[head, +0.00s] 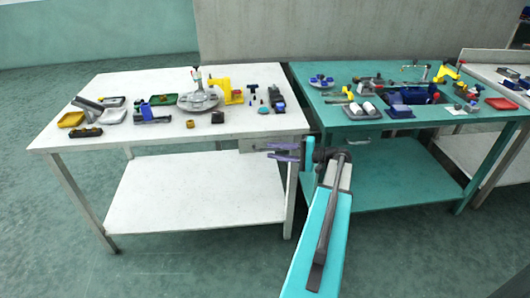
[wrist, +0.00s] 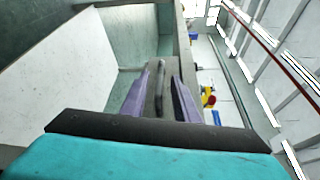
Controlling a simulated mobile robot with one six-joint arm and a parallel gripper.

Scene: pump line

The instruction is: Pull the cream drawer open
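The cream drawer (head: 253,145) is under the right end of the white table's top, and its front looks flush with the table edge. My gripper (head: 274,152) is in front of its right part and covers some of it. In the wrist view the drawer front (wrist: 170,72) shows ahead, with a dark bar handle (wrist: 161,85) on it. My gripper (wrist: 160,92) is open there, with one purple finger on each side of the handle. Gaps show between the handle and the fingers. I cannot tell how far the fingertips reach past the bar.
The white table (head: 120,142) carries a round grey fixture, a yellow part, trays and several small parts. Its lower shelf (head: 190,195) is empty. A teal table (head: 440,112) with a drawer of its own (head: 366,139) stands close on the right. The floor in front is clear.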

